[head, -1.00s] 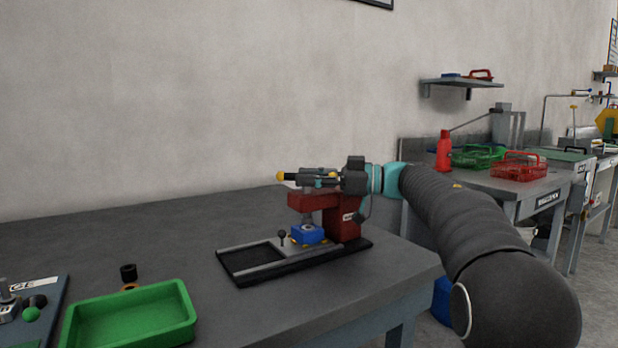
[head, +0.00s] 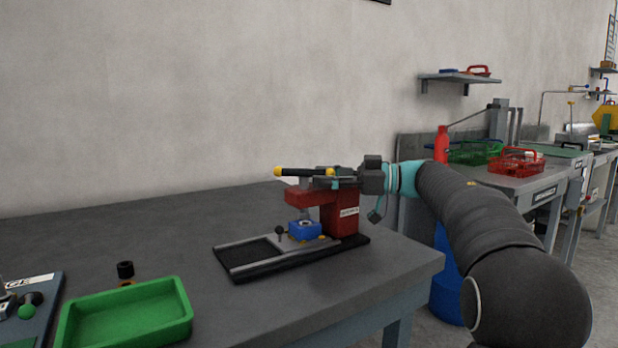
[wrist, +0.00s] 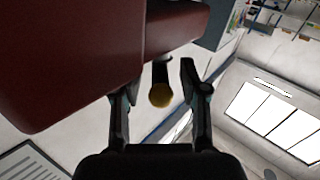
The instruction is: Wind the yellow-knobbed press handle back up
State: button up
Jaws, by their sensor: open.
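The red press (head: 338,212) stands on a black base on the near table. Its black handle bar (head: 303,172) lies about level above the press head, with a yellow knob (head: 278,171) at the left end and another yellow knob (head: 330,171) at the right. My gripper (head: 328,182) is open beside the right part of the bar, reaching in from the right. In the wrist view, a yellow knob (wrist: 160,96) on a dark rod shows between my spread fingers (wrist: 158,85), with gaps on both sides. The red press body (wrist: 75,60) fills the upper left there.
A blue block (head: 305,231) sits under the press head. A green tray (head: 125,312) and a small black cylinder (head: 125,270) are at the left on the table. The table (head: 110,235) behind them is clear. Red and green baskets stand on the right bench.

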jog(key=d, duration=0.8)
jog(key=shift+s, duration=0.4)
jog(key=shift+f, duration=0.1)
